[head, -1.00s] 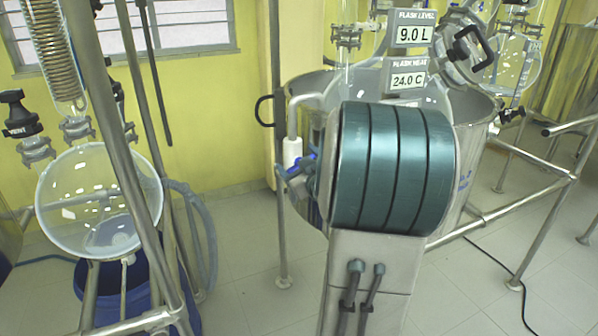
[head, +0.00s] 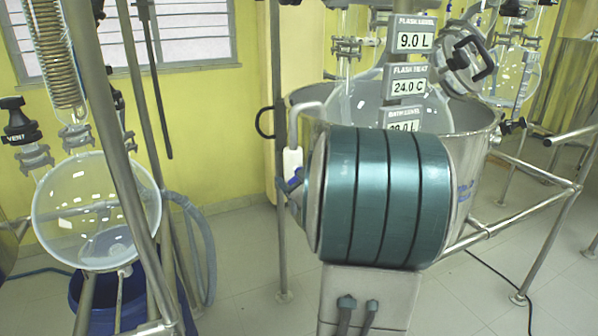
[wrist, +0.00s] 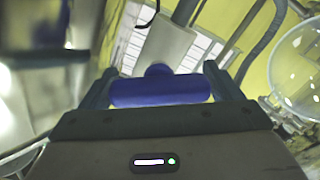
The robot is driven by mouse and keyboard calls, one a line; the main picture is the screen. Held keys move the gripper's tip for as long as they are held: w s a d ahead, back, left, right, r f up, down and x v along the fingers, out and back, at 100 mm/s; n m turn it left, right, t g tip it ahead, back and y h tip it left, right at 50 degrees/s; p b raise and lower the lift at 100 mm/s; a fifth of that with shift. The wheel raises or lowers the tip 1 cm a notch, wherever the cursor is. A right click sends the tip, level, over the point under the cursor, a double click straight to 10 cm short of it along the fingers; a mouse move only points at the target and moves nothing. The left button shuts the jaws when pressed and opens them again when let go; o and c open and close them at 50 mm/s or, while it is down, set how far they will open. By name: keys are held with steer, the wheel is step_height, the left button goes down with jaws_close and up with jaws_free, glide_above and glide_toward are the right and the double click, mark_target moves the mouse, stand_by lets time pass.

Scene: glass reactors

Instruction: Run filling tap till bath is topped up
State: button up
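The bath (head: 472,160) is a wide steel vessel behind my arm, with a glass flask (head: 365,105) inside it. The filling tap's pale bent pipe (head: 293,125) hangs at the bath's left rim, with a white sleeve (head: 292,160). Its blue handle (wrist: 160,92) lies between the fingers of my gripper (wrist: 161,85) in the wrist view, its ends meeting both fingers. In the head view my teal arm link hides most of the tap and the gripper. The bath level sign (head: 404,118) is partly covered by my arm; its first digit is unclear, followed by "0.0 L".
Signs above read flask level (head: 415,35) 9.0 L and flask heat (head: 408,80) 24.0 C. A round glass flask (head: 97,210) on a steel frame stands left, over a blue bucket (head: 88,290). Steel rails (head: 530,215) stand right. A cable crosses the floor.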

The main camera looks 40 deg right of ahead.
steer(key=shift+s, duration=0.1)
steer(key=v, duration=1.3)
steer(key=shift+s, duration=0.3)
stand_by(6.3)
